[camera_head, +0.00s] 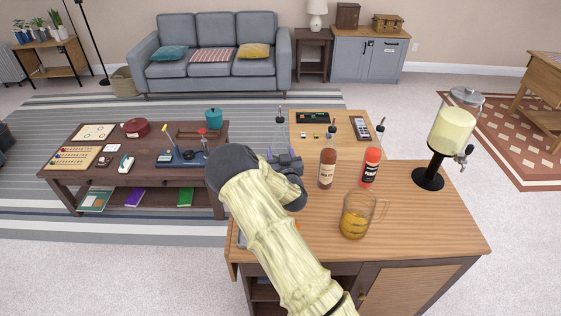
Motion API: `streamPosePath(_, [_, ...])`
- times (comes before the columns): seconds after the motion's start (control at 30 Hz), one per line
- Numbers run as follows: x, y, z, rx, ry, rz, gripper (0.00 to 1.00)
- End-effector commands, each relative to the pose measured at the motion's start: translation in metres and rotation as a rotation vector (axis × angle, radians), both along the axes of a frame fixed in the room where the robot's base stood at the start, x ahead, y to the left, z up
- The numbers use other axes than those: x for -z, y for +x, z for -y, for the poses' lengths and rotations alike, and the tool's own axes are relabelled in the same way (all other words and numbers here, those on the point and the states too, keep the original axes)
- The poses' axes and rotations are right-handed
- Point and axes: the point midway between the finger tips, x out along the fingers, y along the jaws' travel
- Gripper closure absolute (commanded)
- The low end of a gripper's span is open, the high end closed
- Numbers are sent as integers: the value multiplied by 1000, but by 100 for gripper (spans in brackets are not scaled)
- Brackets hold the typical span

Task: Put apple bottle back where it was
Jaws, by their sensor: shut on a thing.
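My gripper (283,157) is over the left part of the wooden bar counter (440,215), shut on a bottle. Only this bottle's clear neck (281,132) and dark pourer show above my gripper; the rest is hidden behind my gripper and arm. I cannot read its label or tell whether its base touches the counter. To its right, a brown bottle (327,169) with a pale label and a red bottle (371,167) with a dark label stand upright, apart from each other. Both have pourers.
A glass mug (355,216) with amber liquid stands in front of the bottles. A drink dispenser (455,125) stands at right. A black tray (312,117) and a remote-like item (359,127) lie at the back. Bare counter lies right of the mug. My arm hides the counter's front left.

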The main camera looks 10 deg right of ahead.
Motion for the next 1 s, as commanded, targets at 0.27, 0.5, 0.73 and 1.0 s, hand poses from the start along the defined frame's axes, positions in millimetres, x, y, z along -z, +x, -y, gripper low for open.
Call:
streamPosePath(0.27, [32, 0, 7, 9, -2, 0, 94])
streamPosePath(0.5, [37, 0, 7, 10, 0, 3, 94])
streamPosePath(0.73, [41, 0, 2, 2, 0, 2, 94])
streamPosePath(1.0, [41, 0, 0, 1, 0, -1, 25])
